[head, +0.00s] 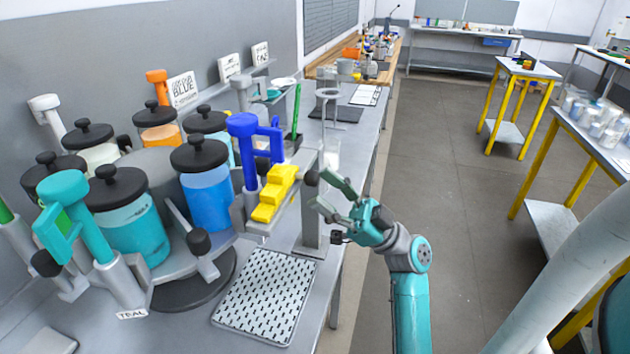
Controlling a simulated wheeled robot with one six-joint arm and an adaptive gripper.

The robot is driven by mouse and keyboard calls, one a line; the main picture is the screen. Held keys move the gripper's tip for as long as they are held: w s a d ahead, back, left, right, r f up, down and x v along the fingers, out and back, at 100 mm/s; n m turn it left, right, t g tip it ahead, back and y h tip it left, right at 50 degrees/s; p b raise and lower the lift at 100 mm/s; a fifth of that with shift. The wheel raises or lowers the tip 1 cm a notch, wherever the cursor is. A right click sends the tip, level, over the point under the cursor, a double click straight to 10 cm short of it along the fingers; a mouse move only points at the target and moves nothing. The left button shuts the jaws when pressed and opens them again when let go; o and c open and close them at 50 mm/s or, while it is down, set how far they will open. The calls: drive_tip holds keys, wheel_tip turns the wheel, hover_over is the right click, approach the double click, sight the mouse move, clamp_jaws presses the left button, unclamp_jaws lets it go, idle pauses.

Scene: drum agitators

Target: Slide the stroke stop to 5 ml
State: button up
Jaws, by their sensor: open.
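A yellow stepped block (274,194) stands beside the blue pump (243,140) on the drum agitator, on the bench at left centre. It looks like the stroke stop, but I cannot read any ml mark on it. A dark round knob (312,177) sits to its right, by a grey upright post (310,228). My gripper (322,190) is open and empty, with its fingers pointing left toward the knob and the block. The fingertips are close to the knob in the picture; I cannot tell whether they touch it. The gripper appears apart from the yellow block.
Several lidded canisters, including a blue one (207,197) and a teal one (130,228), ring the carousel. A teal pump (75,215) stands at left. A perforated tray (266,296) lies in front. Open floor (455,200) is to the right.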

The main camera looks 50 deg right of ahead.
drive_tip(key=v, duration=0.8)
drive_tip(key=shift+s+f, duration=0.15)
drive_tip(key=shift+f, duration=0.1)
